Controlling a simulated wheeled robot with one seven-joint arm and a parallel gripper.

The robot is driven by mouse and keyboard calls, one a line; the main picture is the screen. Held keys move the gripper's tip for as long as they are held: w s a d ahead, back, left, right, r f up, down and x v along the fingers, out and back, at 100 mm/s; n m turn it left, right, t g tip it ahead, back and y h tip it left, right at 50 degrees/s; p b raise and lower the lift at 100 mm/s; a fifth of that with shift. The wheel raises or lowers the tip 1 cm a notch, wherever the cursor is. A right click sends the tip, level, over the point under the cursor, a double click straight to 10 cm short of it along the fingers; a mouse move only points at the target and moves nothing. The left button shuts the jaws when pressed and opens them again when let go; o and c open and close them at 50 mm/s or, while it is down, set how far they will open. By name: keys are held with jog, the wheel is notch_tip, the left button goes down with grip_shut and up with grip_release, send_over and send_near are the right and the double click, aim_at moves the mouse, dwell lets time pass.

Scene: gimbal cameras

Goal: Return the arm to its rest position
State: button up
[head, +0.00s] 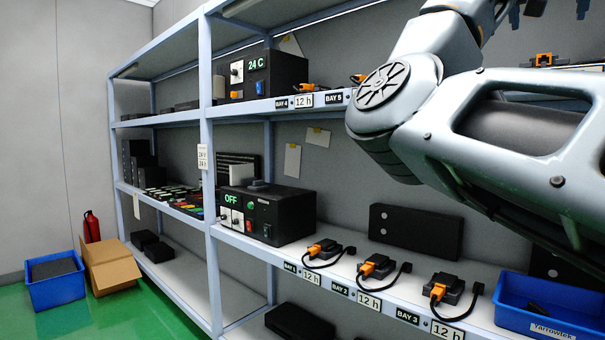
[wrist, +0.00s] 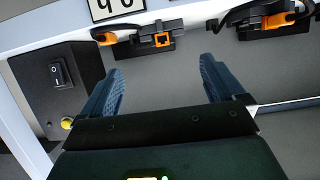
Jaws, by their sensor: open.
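My arm fills the upper right of the head view, raised in front of the shelving. My gripper (wrist: 160,85) shows in the wrist view with its two blue ridged fingers wide apart and nothing between them. It faces a shelf with chargers and orange plugs; a black charger with an orange socket (wrist: 162,40) lies ahead of the fingers, apart from them. A black box with a rocker switch (wrist: 58,75) is to the left of the fingers. In the head view only dark finger-like tips show at the top right edge, too cropped to be sure of.
The middle shelf (head: 222,235) holds a black box marked OFF (head: 290,215), chargers with orange plugs (head: 375,267) and a blue bin (head: 548,312). The upper shelf holds a box reading 24 C (head: 282,75). A blue crate (head: 55,290) and a cardboard box (head: 112,275) stand on green floor.

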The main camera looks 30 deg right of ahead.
jog(key=w+a+f+n+t+h, duration=0.1)
jog(key=w+a+f+n+h, duration=0.15)
jog(key=w+f, duration=0.65)
jog(key=w+a+f+n+t+h, duration=0.1)
jog(key=w+a+f+n+t, duration=0.15)
jog(key=f, duration=1.15)
jog(key=s+a+f+n+t+y, duration=0.1)
jog(key=a+f+n+t+y, duration=0.15)
jog(key=a+f, duration=0.45)
jog(key=s+a+f+n+t+y, duration=0.1)
jog(key=a+f+n+t, duration=0.15)
jog(key=f, duration=0.85)
jog(key=s+a+f+n+t+y, duration=0.15)
jog(key=a+f+n, duration=0.25)
jog(key=f, duration=0.5)
jog(key=s+a+f+n+t+y, duration=0.1)
jog(key=s+a+f+n+y, duration=0.2)
jog(key=s+a+f+y, duration=0.95)
jog(key=s+a+m, duration=0.1)
jog(key=s+a, duration=0.2)
jog(key=s, duration=0.6)
jog(key=s+a+f+m, duration=0.1)
jog(key=s+a, duration=0.3)
jog(key=s, duration=0.5)
jog(key=s+a+m+g+h, duration=0.1)
jog(key=s+a, duration=0.3)
jog(key=s, duration=0.5)
jog(key=shift+f, duration=0.3)
